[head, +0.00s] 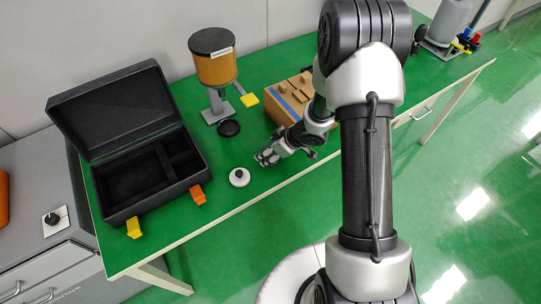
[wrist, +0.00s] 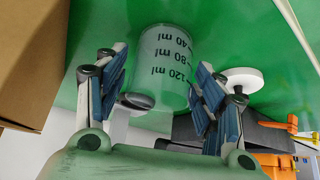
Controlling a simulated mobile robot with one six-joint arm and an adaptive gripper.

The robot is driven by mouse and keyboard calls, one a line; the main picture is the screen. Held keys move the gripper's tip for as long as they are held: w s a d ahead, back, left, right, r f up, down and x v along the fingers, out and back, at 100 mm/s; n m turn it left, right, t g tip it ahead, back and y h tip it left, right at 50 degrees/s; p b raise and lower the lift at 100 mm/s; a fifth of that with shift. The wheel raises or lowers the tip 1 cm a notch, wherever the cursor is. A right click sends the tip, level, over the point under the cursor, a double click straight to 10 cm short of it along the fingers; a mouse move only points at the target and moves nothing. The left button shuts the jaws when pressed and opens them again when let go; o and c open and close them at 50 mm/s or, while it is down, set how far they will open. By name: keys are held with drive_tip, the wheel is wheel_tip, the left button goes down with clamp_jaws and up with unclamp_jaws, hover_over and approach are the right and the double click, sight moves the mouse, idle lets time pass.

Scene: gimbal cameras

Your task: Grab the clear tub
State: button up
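The clear tub (wrist: 163,68), with upside-down ml marks, shows in the wrist view between the two fingers of my gripper (wrist: 158,88). The fingers are spread, one on each side of it, with a narrow gap at the left and little or none visible at the right. I cannot tell whether the right finger touches it. In the head view my gripper (head: 268,157) is low over the green table near its front edge. The tub cannot be made out clearly there.
A white disc with a black knob (head: 239,177) lies left of my gripper. A brown box (head: 291,96) stands behind my arm. An open black case (head: 136,201) is at the left. An orange-brown container on a stand (head: 216,68) is at the back.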

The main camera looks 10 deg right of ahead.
drive_tip(key=c, duration=1)
drive_tip(key=shift+r, duration=0.1)
drive_tip(key=shift+c, duration=0.2)
